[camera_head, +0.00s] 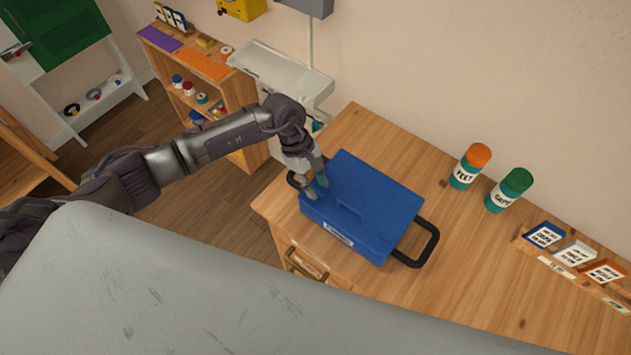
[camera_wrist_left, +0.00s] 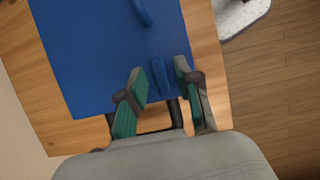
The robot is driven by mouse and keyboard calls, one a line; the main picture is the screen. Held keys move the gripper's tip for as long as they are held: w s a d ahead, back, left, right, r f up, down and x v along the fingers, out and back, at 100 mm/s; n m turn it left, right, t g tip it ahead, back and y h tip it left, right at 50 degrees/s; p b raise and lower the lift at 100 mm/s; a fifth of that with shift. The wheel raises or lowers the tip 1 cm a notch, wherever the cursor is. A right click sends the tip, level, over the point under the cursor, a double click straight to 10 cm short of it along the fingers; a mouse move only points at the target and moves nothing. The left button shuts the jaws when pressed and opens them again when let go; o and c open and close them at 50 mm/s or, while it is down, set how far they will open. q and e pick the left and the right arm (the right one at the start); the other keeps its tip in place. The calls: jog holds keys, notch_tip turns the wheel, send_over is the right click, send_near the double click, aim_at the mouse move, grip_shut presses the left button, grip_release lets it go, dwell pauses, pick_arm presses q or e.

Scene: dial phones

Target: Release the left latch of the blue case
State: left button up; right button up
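The blue case (camera_head: 378,203) lies shut on the wooden table, with a white label on its front side. It also fills the upper left of the left wrist view (camera_wrist_left: 88,55). My left gripper (camera_head: 316,188) is over the case's left end. In the left wrist view its green-padded fingers (camera_wrist_left: 161,70) are open, one on each side of a small raised blue latch (camera_wrist_left: 158,77) at the case's edge. Contact between pads and latch cannot be made out. In the head view the gripper hides this latch. My right gripper is out of view.
Black loop handles stand out from the case's right end (camera_head: 428,240) and left end (camera_head: 293,181). An orange-capped jar (camera_head: 470,167) and a green-capped jar (camera_head: 509,190) stand behind it. A labelled wooden rack (camera_head: 530,250) is at the right. The table between is clear.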

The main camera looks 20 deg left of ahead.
pick_arm(q)
grip_shut()
jog(key=shift+n, duration=0.4)
jog(key=n+t+b, duration=0.1)
jog(key=n+b, duration=0.1)
jog(key=shift+s+a+f+n, duration=0.1)
jog(key=shift+n, duration=0.3)
jog(key=n+t+b, duration=0.1)
jog(key=n+t, duration=0.1)
jog(key=n, duration=0.2)
jog(key=shift+s+b, duration=0.1)
jog(key=shift+b, duration=0.2)
jog(key=n+t+b, duration=0.1)
jog(key=n, duration=0.1)
jog(key=n+b, duration=0.1)
jog(key=n, duration=0.2)
jog(key=shift+d+t+y, duration=0.2)
jog(key=shift+t+y, duration=0.2)
jog(key=n+y+b, duration=0.1)
jog(key=n, duration=0.2)
jog(key=shift+s+t+b, duration=0.1)
jog(key=shift+t+b, duration=0.3)
jog(key=shift+n+y+b, duration=0.4)
jog(key=shift+n+b, duration=0.15)
jog(key=shift+n, duration=0.65)
